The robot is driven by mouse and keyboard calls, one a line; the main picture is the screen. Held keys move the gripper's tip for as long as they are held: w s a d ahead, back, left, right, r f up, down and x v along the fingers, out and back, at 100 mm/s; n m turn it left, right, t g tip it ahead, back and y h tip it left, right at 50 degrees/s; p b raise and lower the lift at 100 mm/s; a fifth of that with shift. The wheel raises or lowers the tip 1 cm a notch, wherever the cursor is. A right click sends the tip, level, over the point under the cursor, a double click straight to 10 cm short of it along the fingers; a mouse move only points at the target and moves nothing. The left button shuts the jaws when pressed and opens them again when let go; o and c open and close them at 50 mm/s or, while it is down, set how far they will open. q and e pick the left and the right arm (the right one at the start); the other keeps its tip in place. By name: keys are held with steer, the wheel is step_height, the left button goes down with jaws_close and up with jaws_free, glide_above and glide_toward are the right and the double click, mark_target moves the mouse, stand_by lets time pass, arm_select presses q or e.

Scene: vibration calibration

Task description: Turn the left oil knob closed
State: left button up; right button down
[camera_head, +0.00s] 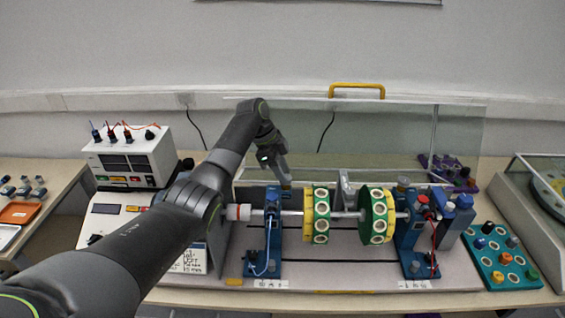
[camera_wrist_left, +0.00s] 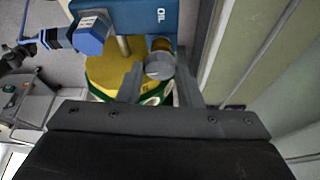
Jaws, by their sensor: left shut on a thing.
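The vibration rig has a left blue bearing stand (camera_head: 272,235). My left gripper (camera_head: 286,184) reaches down from behind and above to the top of this stand. In the left wrist view, the round grey left oil knob (camera_wrist_left: 160,66) sits beside the blue block marked OIL (camera_wrist_left: 150,14). My left gripper (camera_wrist_left: 161,78) is shut on the knob, with one finger on each side of it. In the head view, the gripper hides the knob. How far the knob is turned cannot be told. My right gripper is not in view.
The rotor's green and yellow discs (camera_head: 318,215) are right of the left stand. A right bearing stand (camera_head: 413,235) carries another grey knob (camera_head: 403,182). A raised clear cover (camera_head: 385,135) with a yellow handle (camera_head: 357,90) stands behind. A control box (camera_head: 130,160) is at left.

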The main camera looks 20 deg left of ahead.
arm_select(q)
steer(key=n+p, duration=0.2)
steer(key=n+t+p, duration=0.1)
steer(key=p, duration=0.1)
steer(key=n+t+p, duration=0.1)
steer(key=n+p, duration=0.1)
steer(key=shift+s+d+r+n+y, duration=0.1)
steer(key=shift+s+r+n+y, duration=0.15)
steer(key=shift+r+n+y, duration=0.05)
steer(key=shift+f+n+t+y+p, duration=0.1)
steer(key=shift+n+t+y+p, duration=0.2)
steer(key=shift+n+p, duration=0.6)
steer(key=n, duration=0.2)
steer(key=shift+d+f+n+t+y, duration=0.1)
steer(key=shift+d+n+t+y, duration=0.05)
steer(key=shift+n+t+y, duration=0.2)
steer(key=shift+s+d+n+t+y, duration=0.15)
steer(key=shift+n+y, duration=0.4)
steer(key=shift+n, duration=0.7)
steer(key=shift+n+t+y, duration=0.2)
steer(key=shift+n+y, duration=0.3)
steer(key=shift+n, duration=0.7)
steer(key=o, duration=1)
steer(key=shift+f, duration=0.1)
steer(key=shift+c, duration=0.2)
